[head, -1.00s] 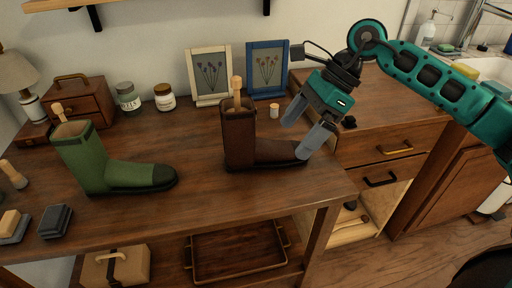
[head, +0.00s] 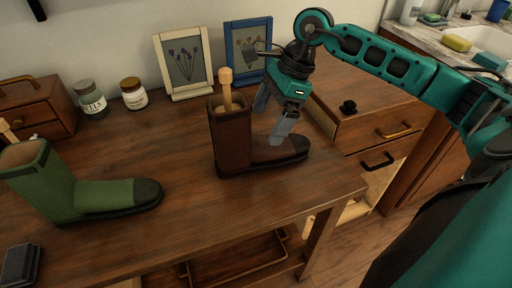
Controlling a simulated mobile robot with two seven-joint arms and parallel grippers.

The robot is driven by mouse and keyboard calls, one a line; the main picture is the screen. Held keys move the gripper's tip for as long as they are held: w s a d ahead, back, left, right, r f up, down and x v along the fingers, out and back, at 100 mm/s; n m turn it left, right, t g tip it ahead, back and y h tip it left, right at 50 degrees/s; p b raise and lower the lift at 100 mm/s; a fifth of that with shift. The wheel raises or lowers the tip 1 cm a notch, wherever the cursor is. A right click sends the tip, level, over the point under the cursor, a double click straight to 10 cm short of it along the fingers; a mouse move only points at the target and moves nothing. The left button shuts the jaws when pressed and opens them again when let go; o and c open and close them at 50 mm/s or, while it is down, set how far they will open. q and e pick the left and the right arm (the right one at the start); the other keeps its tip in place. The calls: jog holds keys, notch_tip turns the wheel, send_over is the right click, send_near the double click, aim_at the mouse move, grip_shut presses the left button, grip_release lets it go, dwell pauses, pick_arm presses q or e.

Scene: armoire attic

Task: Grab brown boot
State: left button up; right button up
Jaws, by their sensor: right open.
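The brown boot (head: 232,139) stands upright on the wooden table, its toe pointing right. A light wooden handle (head: 226,88) sticks up out of its shaft. My right gripper (head: 271,122) is open, pointing down above the boot's foot, just right of the shaft. One finger is near the shaft and the other is in front of the boot's foot in the picture. I cannot tell whether either touches the boot. The gripper is empty. My left gripper is not in view.
A green boot (head: 98,196) stands at the left of the wooden table (head: 190,215). Two framed flower pictures (head: 182,62), jars (head: 133,93) and a small drawer box (head: 37,108) stand behind. A dark block (head: 20,265) lies at the front left. A drawer cabinet (head: 375,130) is at the right.

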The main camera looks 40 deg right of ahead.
aim_at(258, 137)
jog(key=shift+b+x, duration=0.35)
jog(key=shift+x, duration=2.4)
jog(key=shift+a, duration=0.15)
jog(key=shift+c, duration=0.3)
jog(key=shift+r, duration=0.15)
jog(key=c, duration=1.4)
